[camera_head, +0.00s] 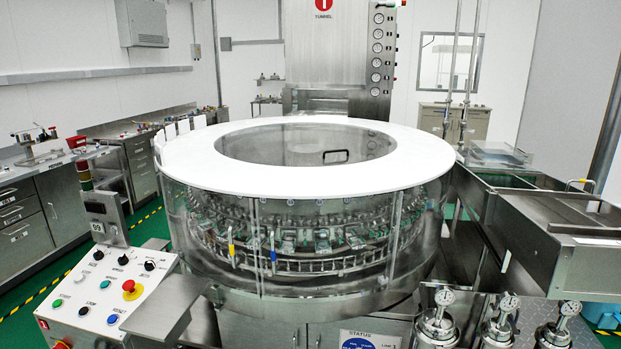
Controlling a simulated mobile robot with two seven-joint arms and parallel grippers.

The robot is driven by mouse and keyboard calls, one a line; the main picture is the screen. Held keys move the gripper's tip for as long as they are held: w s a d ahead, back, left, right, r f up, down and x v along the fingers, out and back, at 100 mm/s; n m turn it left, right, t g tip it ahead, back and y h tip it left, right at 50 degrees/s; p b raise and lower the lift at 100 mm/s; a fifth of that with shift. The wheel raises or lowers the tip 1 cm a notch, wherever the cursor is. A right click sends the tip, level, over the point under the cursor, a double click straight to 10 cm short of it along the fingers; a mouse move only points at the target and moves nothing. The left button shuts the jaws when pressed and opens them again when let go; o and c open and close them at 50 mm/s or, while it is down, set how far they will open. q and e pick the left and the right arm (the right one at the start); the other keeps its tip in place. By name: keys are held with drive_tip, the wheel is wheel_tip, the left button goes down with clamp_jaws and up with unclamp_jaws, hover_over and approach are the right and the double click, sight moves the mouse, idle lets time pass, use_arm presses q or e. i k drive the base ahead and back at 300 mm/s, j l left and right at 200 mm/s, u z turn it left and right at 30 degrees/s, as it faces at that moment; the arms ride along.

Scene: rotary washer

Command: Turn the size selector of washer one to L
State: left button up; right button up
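A large round rotary washer (300,243) with a white ring top and clear walls fills the middle of the head view. A white sloped control panel (70,322) stands at its front left. Several small black knobs sit on the panel, including a left one (98,255), a middle one (123,260) and a right one (149,266). Their labels are too small to read, so I cannot tell which is the size selector or where it points. Neither of my grippers is in view.
The panel also has a red emergency stop (129,286) on yellow and several coloured buttons. A small display box (105,216) stands behind it. Pressure gauges (509,303) stand at the front right. A steel conveyor (545,225) runs along the right. Green floor shows at left.

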sight(98, 255)
drive_tip(key=u, duration=1.25)
